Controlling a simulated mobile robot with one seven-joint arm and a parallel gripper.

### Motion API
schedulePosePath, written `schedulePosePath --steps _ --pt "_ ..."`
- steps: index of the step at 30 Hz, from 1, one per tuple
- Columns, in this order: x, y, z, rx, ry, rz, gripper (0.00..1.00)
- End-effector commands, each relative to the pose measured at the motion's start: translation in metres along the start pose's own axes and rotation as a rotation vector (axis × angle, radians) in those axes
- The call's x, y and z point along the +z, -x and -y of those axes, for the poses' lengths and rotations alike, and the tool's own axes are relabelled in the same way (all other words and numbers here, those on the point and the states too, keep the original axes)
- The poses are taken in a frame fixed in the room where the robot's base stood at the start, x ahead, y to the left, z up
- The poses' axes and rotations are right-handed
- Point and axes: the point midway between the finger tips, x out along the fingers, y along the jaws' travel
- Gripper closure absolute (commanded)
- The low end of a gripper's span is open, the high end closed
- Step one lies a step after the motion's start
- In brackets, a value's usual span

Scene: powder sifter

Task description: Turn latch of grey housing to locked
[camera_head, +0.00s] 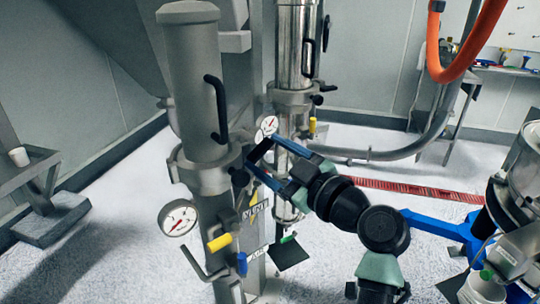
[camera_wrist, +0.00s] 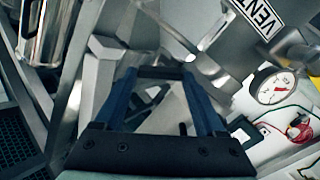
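The grey housing (camera_head: 205,130) is a tall upright cylinder at left centre in the head view, with a long black bar handle (camera_head: 216,108). A small black knob (camera_head: 239,177) sits on its flange and may be the latch; its setting is not clear.
A pressure gauge (camera_head: 178,218), a yellow-handled valve (camera_head: 219,242) and a blue-handled valve (camera_head: 241,264) are below the housing. A steel cylinder (camera_head: 295,50) stands behind. An orange hose (camera_head: 460,70) hangs at upper right.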

Motion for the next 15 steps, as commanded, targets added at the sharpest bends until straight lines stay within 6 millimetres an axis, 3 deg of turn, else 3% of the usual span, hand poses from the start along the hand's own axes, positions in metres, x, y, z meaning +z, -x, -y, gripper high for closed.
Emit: schedulePosePath --steps 1,3,15 --pt "0.0 0.0001 0.0 0.0 0.0 0.0 0.73" --pt "0.0 0.0002 0.0001 0.0 0.0 0.0 0.83" --pt "0.0006 0.0001 0.0006 -0.001 -0.104 0.0 0.83"
